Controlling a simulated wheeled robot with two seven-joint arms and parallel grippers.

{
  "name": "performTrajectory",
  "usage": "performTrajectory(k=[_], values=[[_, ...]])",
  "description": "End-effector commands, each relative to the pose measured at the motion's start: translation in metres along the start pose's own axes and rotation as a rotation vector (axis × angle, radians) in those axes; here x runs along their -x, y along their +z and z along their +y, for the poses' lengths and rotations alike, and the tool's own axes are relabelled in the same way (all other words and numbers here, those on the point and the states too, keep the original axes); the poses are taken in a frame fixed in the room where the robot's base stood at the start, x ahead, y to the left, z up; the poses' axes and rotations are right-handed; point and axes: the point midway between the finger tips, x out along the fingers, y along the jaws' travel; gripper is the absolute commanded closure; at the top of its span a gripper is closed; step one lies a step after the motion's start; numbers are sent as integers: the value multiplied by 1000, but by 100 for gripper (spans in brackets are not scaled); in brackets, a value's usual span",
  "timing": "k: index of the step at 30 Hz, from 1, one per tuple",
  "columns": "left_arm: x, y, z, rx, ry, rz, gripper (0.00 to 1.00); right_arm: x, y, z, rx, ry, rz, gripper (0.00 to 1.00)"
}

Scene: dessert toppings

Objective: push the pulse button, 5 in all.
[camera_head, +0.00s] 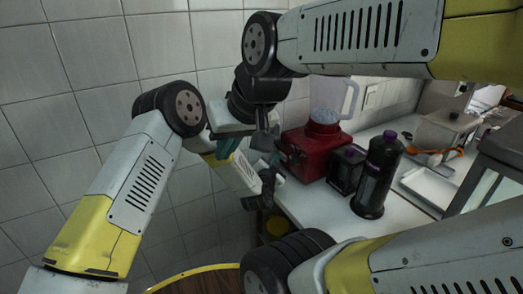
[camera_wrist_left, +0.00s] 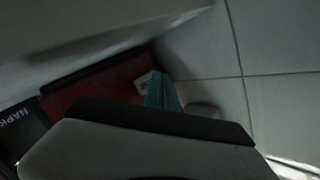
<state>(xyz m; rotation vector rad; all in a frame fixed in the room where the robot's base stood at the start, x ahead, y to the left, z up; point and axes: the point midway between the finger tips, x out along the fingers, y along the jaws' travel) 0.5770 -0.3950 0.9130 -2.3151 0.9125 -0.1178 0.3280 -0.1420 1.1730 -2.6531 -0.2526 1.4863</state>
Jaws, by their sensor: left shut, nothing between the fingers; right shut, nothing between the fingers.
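A red blender base (camera_head: 316,143) with a clear jug (camera_head: 331,98) stands on the counter in the head view. The pulse button is too small and dark to make out. My left gripper (camera_head: 272,172) is shut and empty close to the left side of the base; whether it touches cannot be told. My right gripper (camera_head: 229,147) is shut and empty, further left and near the tiled wall. In the dark left wrist view, a red surface (camera_wrist_left: 95,88), probably the blender base, shows beyond the grey and black hand part, beside a teal strip.
A black box (camera_head: 346,170) and a dark purple-capped bottle (camera_head: 378,177) stand right of the blender. A white tray (camera_head: 428,187) lies further right on the counter (camera_head: 318,207). A tiled wall (camera_head: 60,60) closes off the left. A yellow-rimmed round surface shows below.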

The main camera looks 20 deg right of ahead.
Motion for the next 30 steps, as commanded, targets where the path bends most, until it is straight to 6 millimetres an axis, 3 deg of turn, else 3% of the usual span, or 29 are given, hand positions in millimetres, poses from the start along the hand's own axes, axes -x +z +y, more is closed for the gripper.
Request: performTrajectory(k=[14,30], values=[[6,5,-4,0,1,-1,100,0,0,0,0,0,0,100],[38,28,-28,0,1,-1,100,0,0,0,0,0,0,100]])
